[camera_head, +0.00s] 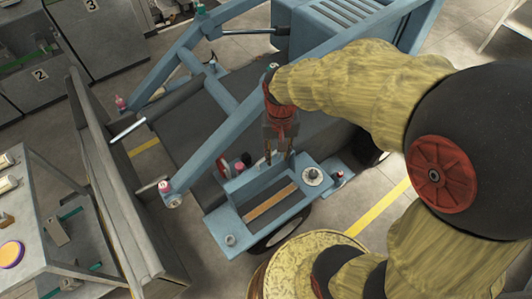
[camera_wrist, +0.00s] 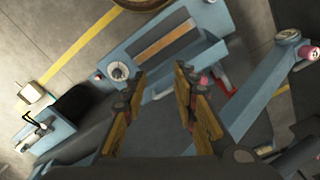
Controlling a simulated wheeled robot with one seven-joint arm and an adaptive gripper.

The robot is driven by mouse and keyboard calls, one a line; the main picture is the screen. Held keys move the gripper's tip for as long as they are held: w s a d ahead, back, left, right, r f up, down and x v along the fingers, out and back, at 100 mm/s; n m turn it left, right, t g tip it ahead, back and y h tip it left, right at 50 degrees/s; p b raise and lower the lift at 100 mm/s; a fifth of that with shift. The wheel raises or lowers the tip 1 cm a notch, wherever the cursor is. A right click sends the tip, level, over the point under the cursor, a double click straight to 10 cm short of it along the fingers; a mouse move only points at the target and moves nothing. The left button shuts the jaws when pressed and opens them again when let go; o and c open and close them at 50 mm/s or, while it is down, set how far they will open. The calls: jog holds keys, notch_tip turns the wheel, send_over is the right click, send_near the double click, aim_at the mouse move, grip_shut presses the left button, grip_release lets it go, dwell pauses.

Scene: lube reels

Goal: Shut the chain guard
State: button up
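A blue housing with a long slot showing a brown strip (camera_head: 271,202) sits on the blue machine frame. A raised blue plate (camera_head: 256,175) stands along its far edge; this looks like the chain guard standing open, though I cannot be sure. In the wrist view the housing (camera_wrist: 130,48) lies ahead of the fingers, and the plate (camera_wrist: 190,68) runs along its near side. My gripper (camera_head: 279,155) is above the plate, pointing down; it also shows in the wrist view (camera_wrist: 160,80). Its two fingers are apart with nothing between them. Contact with the plate cannot be told.
A round grey knob (camera_head: 312,176) stands at the housing's right end. Blue frame beams (camera_head: 215,150) with pink-capped fittings lie to the left. A yellow drum (camera_head: 318,256) stands close in front. A grey bench (camera_head: 62,250) is at left.

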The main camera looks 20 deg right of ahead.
jog(key=w+f+m, duration=0.6)
jog(key=w+m, duration=0.1)
jog(key=w+d+f+m, duration=0.1)
jog(key=w+f+m, duration=0.2)
jog(key=w, duration=0.1)
jog(key=shift+w+f, duration=0.15)
jog(key=shift+f, duration=0.25)
jog(key=shift+w+m, duration=0.1)
jog(key=shift+m, duration=0.7)
notch_tip(320, 180, down, 8)
jog(key=shift+r+b, duration=0.1)
jog(key=shift+b, duration=1)
jog(key=shift+c, duration=0.2)
grip_shut()
